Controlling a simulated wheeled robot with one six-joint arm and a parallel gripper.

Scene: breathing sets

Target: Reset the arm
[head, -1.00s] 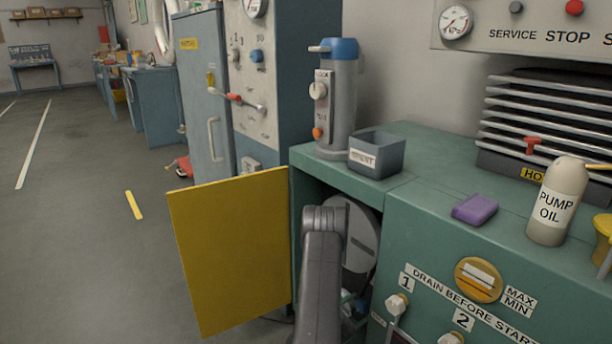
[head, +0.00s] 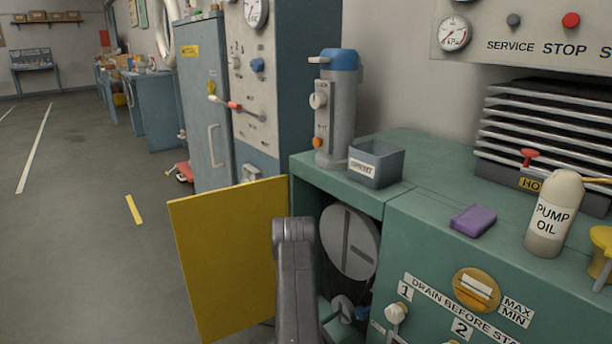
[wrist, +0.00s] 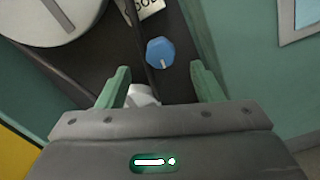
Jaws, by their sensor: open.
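My arm (head: 295,275) rises in front of the open cabinet in the head view, where its gripper is hidden. In the wrist view my gripper (wrist: 160,85) is open, its two green fingers spread apart with nothing held between them. A blue knob (wrist: 160,52) shows beyond and between the fingertips. A white piece (wrist: 142,95) lies near the left finger, partly hidden by my gripper. A large pale disc with a dark bar (wrist: 55,18) fills the wrist view's upper left; the disc also shows inside the cabinet in the head view (head: 349,242).
The yellow door (head: 225,255) stands open left of the cabinet opening. The green bench top (head: 410,195) carries a grey bin (head: 375,165), a grey-blue canister (head: 337,110), a purple block (head: 473,220) and a pump oil bottle (head: 553,215). Open floor (head: 90,240) lies to the left.

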